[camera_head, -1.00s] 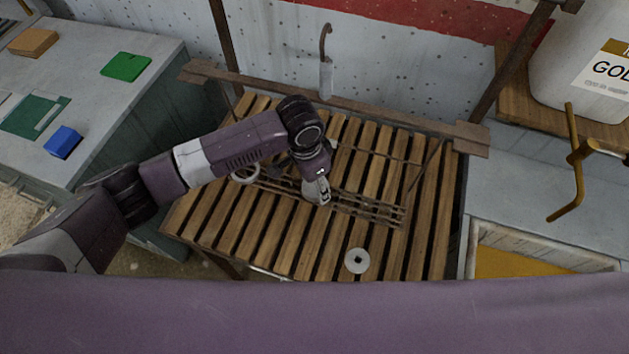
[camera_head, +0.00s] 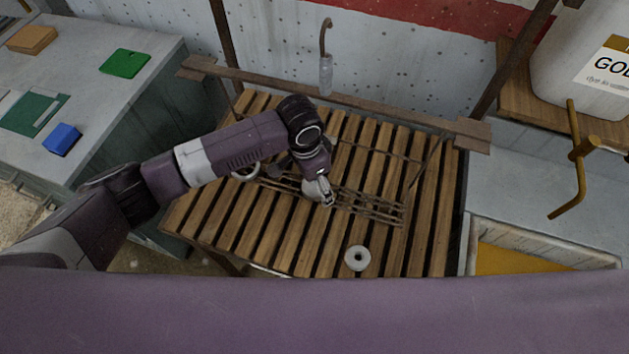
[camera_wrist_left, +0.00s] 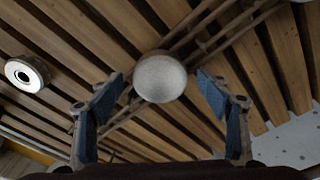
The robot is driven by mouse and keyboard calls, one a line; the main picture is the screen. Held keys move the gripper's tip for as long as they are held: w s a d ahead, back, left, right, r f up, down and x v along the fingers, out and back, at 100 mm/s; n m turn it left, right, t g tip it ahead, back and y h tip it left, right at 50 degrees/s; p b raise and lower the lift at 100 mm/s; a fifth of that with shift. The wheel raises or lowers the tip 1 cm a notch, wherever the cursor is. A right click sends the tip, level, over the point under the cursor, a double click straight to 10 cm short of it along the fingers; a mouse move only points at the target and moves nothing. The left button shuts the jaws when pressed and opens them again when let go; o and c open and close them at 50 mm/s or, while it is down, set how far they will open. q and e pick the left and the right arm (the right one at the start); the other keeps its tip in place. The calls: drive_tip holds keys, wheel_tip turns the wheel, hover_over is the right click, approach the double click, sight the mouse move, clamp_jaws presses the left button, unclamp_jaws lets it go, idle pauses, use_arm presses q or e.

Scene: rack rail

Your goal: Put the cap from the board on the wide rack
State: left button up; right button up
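My left gripper (camera_head: 326,195) is over the middle of the slatted wooden surface (camera_head: 290,250), pointing down. In the left wrist view, the gripper (camera_wrist_left: 162,90) is open, with its blue-padded fingers spread wide. A pale grey round piece (camera_wrist_left: 160,78), possibly the cap, shows between and beyond the fingers, not visibly gripped. In the head view this round piece (camera_head: 311,188) is partly hidden by the gripper. It is at the dark metal rails of a rack (camera_head: 380,208) on the slats. A grey disc with a centre hole (camera_head: 357,258) lies on the front slats; it also shows in the left wrist view (camera_wrist_left: 27,73).
A pale ring (camera_head: 245,172) is partly behind my left arm. A wooden bar (camera_head: 400,112) runs along the back. A table with green (camera_head: 125,63) and blue blocks (camera_head: 62,139) stands left. A white container (camera_head: 585,60) and brass handle (camera_head: 575,170) are right.

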use_arm(q)
wheel_tip(320, 180, up, 12)
drive_tip(key=a, duration=0.1)
drive_tip(key=shift+s, duration=0.4)
drive_tip(key=shift+a, duration=0.1)
